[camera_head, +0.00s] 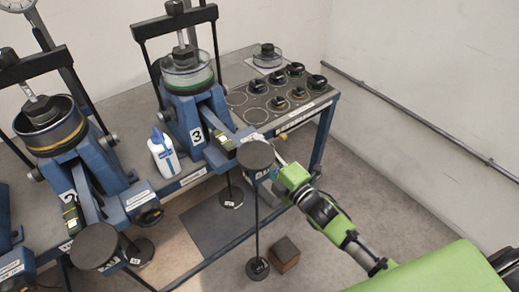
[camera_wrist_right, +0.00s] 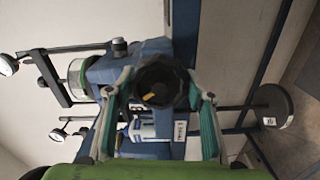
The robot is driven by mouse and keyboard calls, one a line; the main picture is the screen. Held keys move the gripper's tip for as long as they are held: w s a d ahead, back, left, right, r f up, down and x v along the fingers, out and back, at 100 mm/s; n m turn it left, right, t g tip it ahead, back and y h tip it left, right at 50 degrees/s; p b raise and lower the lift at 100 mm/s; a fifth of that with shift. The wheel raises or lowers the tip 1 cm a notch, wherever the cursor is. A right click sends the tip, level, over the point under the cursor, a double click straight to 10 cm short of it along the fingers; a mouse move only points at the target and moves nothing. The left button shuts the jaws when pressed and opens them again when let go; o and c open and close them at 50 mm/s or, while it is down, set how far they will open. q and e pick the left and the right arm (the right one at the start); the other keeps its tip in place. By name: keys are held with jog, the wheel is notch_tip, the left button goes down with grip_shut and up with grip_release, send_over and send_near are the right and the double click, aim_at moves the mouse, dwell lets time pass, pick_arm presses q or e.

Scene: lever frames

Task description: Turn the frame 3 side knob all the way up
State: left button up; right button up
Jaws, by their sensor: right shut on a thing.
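Frame 3 (camera_head: 197,137) is a blue lever frame with a white "3" label, standing on the bench in the head view. Its side knob (camera_wrist_right: 160,84) is black with a yellow mark and faces the camera in the right wrist view. My right gripper (camera_wrist_right: 160,93) has one finger on each side of the knob and is shut on it. In the head view my right gripper (camera_head: 281,164) is at the right end of frame 3's beam, and the knob is hidden behind the gripper and a dark round disc (camera_head: 256,155). My left gripper is not in view.
Frame 2 (camera_head: 75,160) stands to the left with its own side knob (camera_head: 150,216). A white-and-blue bottle (camera_head: 163,153) stands between the frames. A panel with several black weights (camera_head: 257,87) lies at the back right. A brown block (camera_head: 285,252) is on the floor.

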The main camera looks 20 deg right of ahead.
jog(key=m+p, duration=0.1)
jog(key=m, duration=0.2)
jog(key=shift+r, duration=0.1)
jog(key=o, duration=1.5)
jog(key=shift+w, duration=0.1)
jog(key=shift+s+d, duration=0.15)
jog(key=shift+s, duration=0.25)
jog(key=p+v, duration=0.2)
jog(key=v, duration=0.3)
jog(key=shift+s, duration=0.15)
